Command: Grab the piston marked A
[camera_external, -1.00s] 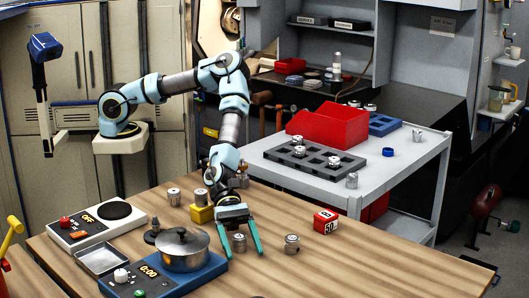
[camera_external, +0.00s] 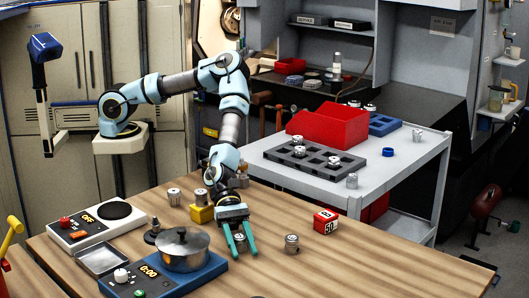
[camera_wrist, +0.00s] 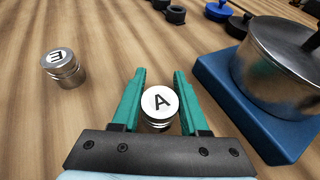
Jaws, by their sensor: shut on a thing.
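The piston marked A (camera_wrist: 159,103) is a small metal cylinder with a white top, standing on the wooden table between my fingers. In the external view the piston (camera_external: 239,241) is partly hidden by the fingers. My gripper (camera_external: 240,246) points down with its green fingers shut on the piston. In the wrist view my gripper (camera_wrist: 160,95) has one finger on each side of it.
Another lettered piston (camera_wrist: 63,67) stands apart to the left in the wrist view. A pot (camera_wrist: 285,65) on a blue hot plate (camera_wrist: 222,85) is close on the right. A red box (camera_external: 326,221) lies farther right in the external view. The front right tabletop is clear.

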